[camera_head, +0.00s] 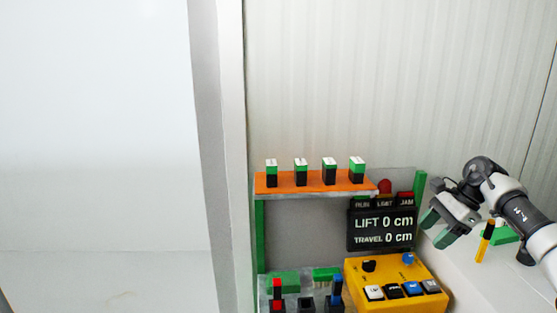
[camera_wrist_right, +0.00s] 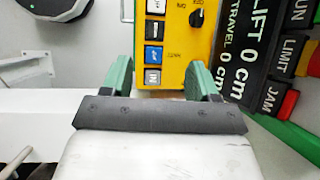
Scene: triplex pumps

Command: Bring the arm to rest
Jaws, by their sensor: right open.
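My right gripper (camera_head: 436,229) is at the right of the head view, to the right of the display panel, with its green-tipped fingers pointing down and left. In the right wrist view its two green fingers (camera_wrist_right: 162,80) stand apart with nothing between them. The yellow control box (camera_head: 395,281) lies below and left of the gripper in the head view. It also shows beyond the fingers in the right wrist view (camera_wrist_right: 182,45). The gripper appears apart from it. My left gripper is in neither view.
A black display (camera_head: 381,229) reads LIFT 0 cm and TRAVEL 0 cm. An orange shelf (camera_head: 315,184) holds several black blocks with green and white tops. Red and blue-topped pieces stand at the bottom. A yellow-and-black stick (camera_head: 485,241) stands right of the gripper. A white wall fills the left.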

